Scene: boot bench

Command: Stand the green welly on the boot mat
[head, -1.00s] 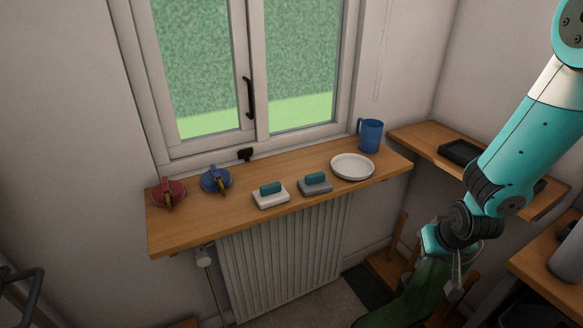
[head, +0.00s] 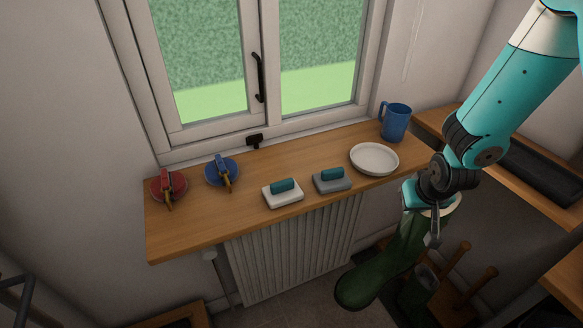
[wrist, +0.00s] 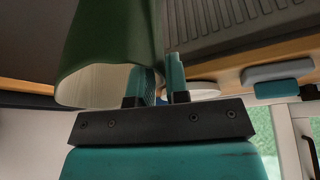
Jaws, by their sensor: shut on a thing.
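The green welly (head: 402,245) hangs in the air below my gripper (head: 432,220), tilted, with its toe toward the lower left. My gripper is shut on the rim of its shaft. In the wrist view, the welly (wrist: 112,40) fills the upper left, its pale lining showing, and the fingers of my gripper (wrist: 158,88) are at its rim. A dark flat patch shows on the floor behind the welly in the head view, mostly hidden; I cannot tell whether it is the boot mat.
A wooden rack with pegs (head: 470,275) stands under the welly, with another dark boot-like shape (head: 418,290). The sill (head: 215,225) holds a plate (head: 374,158), blue mug (head: 395,122) and two brushes. A black tray (head: 540,172) lies on the right shelf.

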